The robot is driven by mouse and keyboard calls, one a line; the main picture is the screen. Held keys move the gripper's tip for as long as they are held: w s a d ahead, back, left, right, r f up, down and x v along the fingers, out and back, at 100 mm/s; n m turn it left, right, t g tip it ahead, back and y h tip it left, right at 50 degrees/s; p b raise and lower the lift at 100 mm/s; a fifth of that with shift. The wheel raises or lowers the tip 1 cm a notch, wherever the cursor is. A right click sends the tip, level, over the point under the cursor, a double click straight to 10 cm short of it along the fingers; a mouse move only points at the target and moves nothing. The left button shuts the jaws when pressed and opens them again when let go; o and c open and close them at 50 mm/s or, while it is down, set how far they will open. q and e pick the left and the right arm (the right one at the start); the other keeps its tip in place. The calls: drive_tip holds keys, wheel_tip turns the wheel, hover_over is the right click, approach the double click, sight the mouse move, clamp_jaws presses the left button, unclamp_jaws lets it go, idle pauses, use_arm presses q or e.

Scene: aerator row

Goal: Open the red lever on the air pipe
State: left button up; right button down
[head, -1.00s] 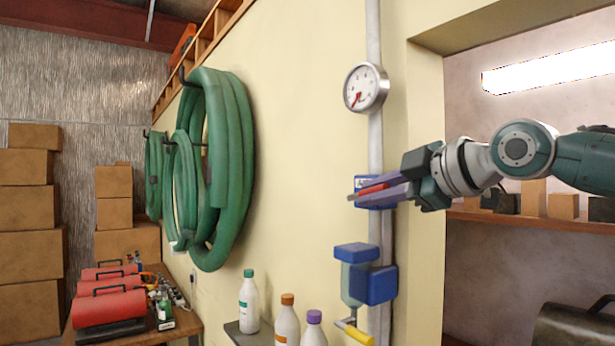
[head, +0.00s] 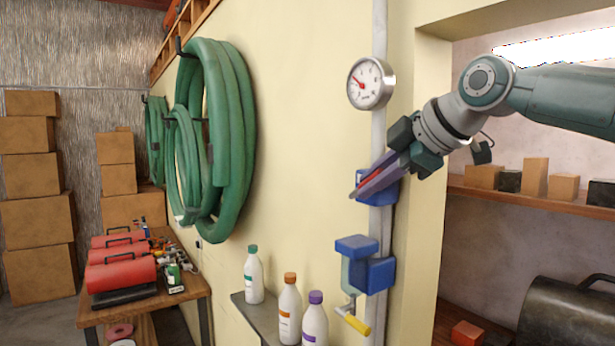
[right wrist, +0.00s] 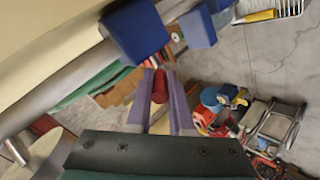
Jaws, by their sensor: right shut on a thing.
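The grey air pipe (head: 378,222) runs up the cream wall. A blue valve block (head: 384,191) sits on it below a round gauge (head: 371,83), whose needle points to the upper left. The red lever (head: 369,179) is tilted, its free end down and to the left. My right gripper (head: 362,190) is shut on the red lever, its purple fingers along either side. The right wrist view shows the red lever (right wrist: 160,86) between the fingers (right wrist: 160,100). The fingers partly hide the lever and block. My left gripper is not in view.
Below on the pipe is a blue fitting (head: 372,274) with a yellow handle (head: 357,324). Bottles (head: 289,312) stand on a small shelf. Green hoses (head: 217,140) hang at left. A wall corner and shelf (head: 530,200) lie to the right.

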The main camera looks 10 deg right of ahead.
drive_tip(key=c, duration=0.8)
unclamp_jaws()
drive_tip(key=shift+s+d+r+b, duration=0.15)
drive_tip(key=shift+s+b, duration=0.1)
drive_tip(key=shift+b, duration=0.25)
drive_tip(key=b+v, duration=0.6)
drive_tip(key=v, duration=0.3)
drive_tip(key=shift+s, duration=0.1)
drive_tip(key=shift+c, duration=0.3)
